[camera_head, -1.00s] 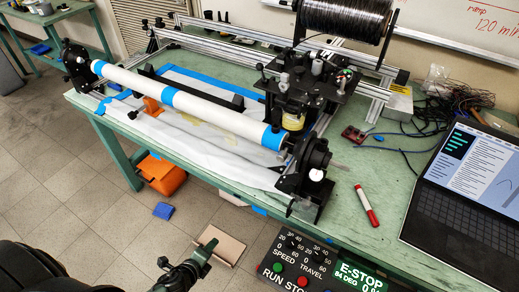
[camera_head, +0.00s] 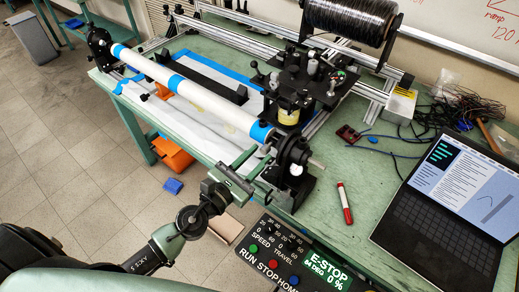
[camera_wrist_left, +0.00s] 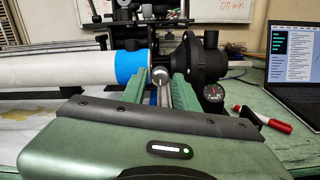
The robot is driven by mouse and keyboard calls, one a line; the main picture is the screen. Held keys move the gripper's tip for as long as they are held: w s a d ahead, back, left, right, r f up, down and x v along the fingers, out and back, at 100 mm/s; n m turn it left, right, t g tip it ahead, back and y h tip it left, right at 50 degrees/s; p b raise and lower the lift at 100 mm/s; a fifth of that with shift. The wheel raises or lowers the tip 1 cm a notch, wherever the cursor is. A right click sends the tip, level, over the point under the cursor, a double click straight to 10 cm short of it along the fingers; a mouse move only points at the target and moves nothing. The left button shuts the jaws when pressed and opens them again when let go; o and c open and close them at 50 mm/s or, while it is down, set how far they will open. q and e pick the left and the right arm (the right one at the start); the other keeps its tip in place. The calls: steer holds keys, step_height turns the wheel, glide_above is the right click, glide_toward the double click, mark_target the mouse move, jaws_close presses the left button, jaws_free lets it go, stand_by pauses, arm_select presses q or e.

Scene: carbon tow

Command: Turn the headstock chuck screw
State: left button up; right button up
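The black headstock chuck (camera_head: 292,150) stands at the near right end of the white tube (camera_head: 205,98), which has blue tape bands. In the left wrist view the chuck (camera_wrist_left: 197,60) is just beyond the fingers, and a small round silver screw head (camera_wrist_left: 160,76) shows between the fingertips. My left gripper (camera_head: 256,163) is open, its green fingers reaching toward the chuck at the tube's end. In the left wrist view its fingers (camera_wrist_left: 160,82) stand apart on either side of the screw; I cannot tell whether they touch it. My right gripper is out of view.
A red-and-white marker (camera_head: 345,203) and a laptop (camera_head: 455,200) lie to the right on the green bench. The control panel (camera_head: 295,262) is at the front edge. The carriage (camera_head: 295,85) stands behind the chuck.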

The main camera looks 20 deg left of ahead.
arm_select(q)
steer(key=shift+w+d+r, duration=0.1)
steer(key=shift+w+d, duration=0.1)
steer(key=shift+w, duration=0.35)
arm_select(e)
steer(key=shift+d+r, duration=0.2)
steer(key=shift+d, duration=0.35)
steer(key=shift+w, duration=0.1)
arm_select(q)
jaws_close()
